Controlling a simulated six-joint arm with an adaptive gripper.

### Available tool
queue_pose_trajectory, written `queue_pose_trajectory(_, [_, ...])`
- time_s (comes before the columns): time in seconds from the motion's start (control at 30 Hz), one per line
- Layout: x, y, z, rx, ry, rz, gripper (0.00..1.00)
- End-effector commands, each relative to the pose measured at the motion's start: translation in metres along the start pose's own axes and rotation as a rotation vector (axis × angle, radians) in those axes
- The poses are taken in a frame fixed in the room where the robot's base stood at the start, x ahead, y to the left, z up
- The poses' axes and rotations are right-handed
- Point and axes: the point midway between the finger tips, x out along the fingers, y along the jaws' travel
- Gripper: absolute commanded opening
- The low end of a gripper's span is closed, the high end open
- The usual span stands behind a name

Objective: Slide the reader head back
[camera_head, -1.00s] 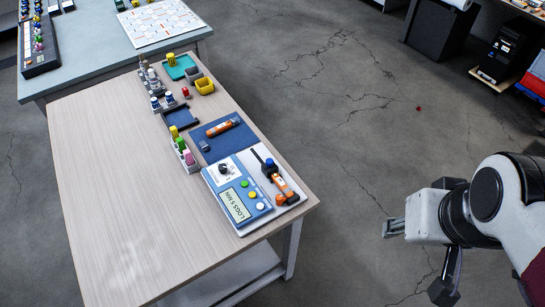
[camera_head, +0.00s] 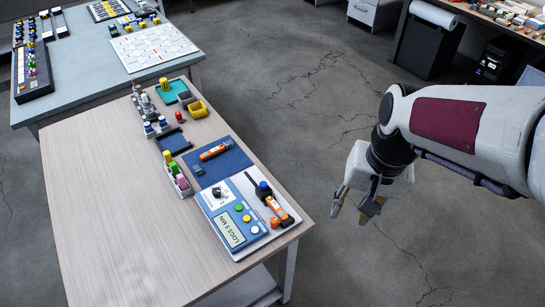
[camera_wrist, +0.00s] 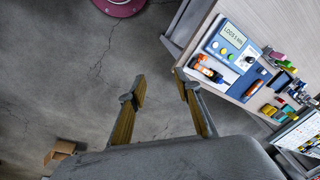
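The reader unit (camera_head: 218,222) lies at the near right corner of the wooden table, with a display, coloured buttons and a black knob on its blue panel. On its white right strip is a dark piece with a blue knob, likely the reader head (camera_head: 264,187), at the upper end of an orange logger (camera_head: 275,208). The unit also shows in the wrist view (camera_wrist: 228,42), at upper right; the head's exact position on its track is too small to tell. My gripper (camera_head: 352,210) is open and empty, right of the table, apart from the unit. Its spread fingers show in the wrist view (camera_wrist: 160,86).
A blue mat (camera_head: 237,161) behind the unit holds another orange logger (camera_head: 213,152). The table's left side is clear.

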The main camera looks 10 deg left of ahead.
Motion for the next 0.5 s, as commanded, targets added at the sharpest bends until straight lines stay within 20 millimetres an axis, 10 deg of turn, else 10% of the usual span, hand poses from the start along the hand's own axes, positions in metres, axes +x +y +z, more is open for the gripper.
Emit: queue_pose_trajectory(0.5, [0.065, -0.055, -0.054, 0.267, -0.114, -0.037, 0.33])
